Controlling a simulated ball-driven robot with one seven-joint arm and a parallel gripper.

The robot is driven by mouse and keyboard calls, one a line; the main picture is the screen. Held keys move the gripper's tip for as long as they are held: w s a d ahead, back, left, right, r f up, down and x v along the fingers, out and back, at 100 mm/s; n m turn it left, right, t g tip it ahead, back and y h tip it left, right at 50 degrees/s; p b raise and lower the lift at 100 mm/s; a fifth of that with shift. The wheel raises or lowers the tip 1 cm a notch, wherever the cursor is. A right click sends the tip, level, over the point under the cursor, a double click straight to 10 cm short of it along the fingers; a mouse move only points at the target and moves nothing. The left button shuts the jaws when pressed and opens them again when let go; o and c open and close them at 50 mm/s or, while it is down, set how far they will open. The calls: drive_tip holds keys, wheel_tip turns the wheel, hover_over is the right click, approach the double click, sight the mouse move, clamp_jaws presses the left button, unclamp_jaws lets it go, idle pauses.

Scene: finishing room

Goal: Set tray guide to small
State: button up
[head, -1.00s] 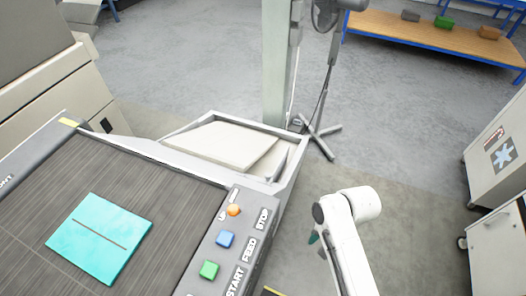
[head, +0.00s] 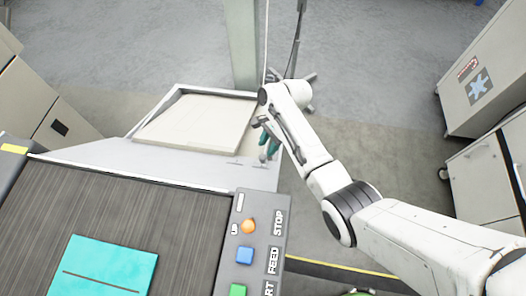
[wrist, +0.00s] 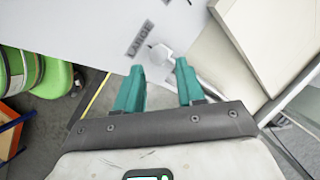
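The delivery tray (head: 120,154) is a light grey open tray at the far end of the machine. Its guide knob (wrist: 160,54) is small and pale, beside the LARGE label (wrist: 139,38) in the wrist view. No SMALL label is readable. My gripper (wrist: 159,66) has teal fingers, spread apart with nothing between them; the knob lies just beyond the fingertips, and I cannot tell whether they touch. In the head view my gripper (head: 266,144) is at the tray's right side, with the fingers partly hidden by my wrist.
A pale stack (head: 195,122) lies in the tray. A teal sheet (head: 105,266) lies on the dark belt. A post (head: 241,45) stands behind the tray. Green rolls (wrist: 50,78) show at left.

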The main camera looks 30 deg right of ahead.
sight(263, 156)
drive_tip(key=shift+x, duration=2.5)
drive_tip(key=shift+c, duration=0.5)
clamp_jaws()
